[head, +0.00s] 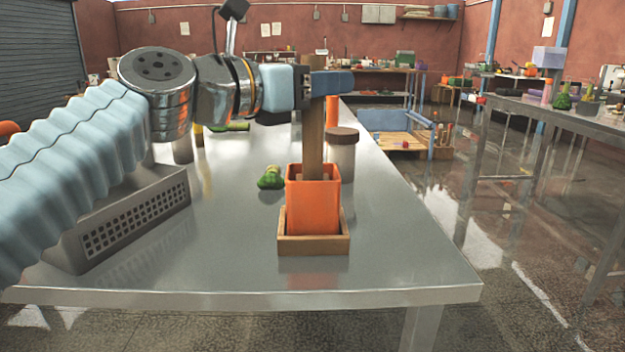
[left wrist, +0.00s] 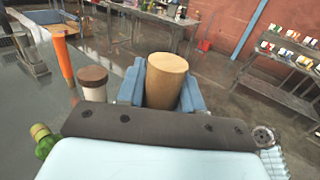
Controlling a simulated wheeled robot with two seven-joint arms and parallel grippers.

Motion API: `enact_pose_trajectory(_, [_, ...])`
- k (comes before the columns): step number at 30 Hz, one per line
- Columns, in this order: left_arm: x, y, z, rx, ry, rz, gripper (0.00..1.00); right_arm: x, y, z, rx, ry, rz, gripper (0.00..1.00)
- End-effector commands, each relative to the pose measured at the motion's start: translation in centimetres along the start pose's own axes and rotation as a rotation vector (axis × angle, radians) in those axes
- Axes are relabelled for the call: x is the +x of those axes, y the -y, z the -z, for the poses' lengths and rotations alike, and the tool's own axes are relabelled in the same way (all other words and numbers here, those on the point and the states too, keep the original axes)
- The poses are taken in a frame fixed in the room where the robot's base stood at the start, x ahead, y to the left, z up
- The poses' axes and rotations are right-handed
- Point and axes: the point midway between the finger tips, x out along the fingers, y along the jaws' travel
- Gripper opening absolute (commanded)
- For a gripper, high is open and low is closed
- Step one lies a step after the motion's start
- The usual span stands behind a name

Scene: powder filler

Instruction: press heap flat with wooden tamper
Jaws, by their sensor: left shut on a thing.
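My left gripper (head: 325,83) is shut on the wooden tamper (head: 314,135), an upright brown post. The tamper's lower end is inside the orange square container (head: 313,207), and its foot is hidden by the container's walls. In the left wrist view the tamper's round pale top (left wrist: 167,65) stands between the blue fingers (left wrist: 163,88). The orange container sits in a shallow wooden tray (head: 313,250) on the metal table. The heap is not visible inside the container. My right gripper is not in view.
A white jar with a brown lid (head: 341,160) stands close behind the container. A green vegetable-like item (head: 271,178) lies to its left. A grey perforated box (head: 135,220) sits under my left arm. The table's front right (head: 410,255) is clear.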

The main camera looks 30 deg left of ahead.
Motion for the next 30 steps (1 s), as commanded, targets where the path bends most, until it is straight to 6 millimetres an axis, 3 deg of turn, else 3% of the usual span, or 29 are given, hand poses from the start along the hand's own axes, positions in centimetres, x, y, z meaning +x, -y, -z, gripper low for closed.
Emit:
enact_pose_trajectory(21, [0.0, 0.0, 6.1, 0.000, 0.001, 0.000, 0.09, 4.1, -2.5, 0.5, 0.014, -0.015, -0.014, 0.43])
enact_pose_trajectory(30, [0.0, 0.0, 6.3, 0.001, 0.001, -0.001, 0.09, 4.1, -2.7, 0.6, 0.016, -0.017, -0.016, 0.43])
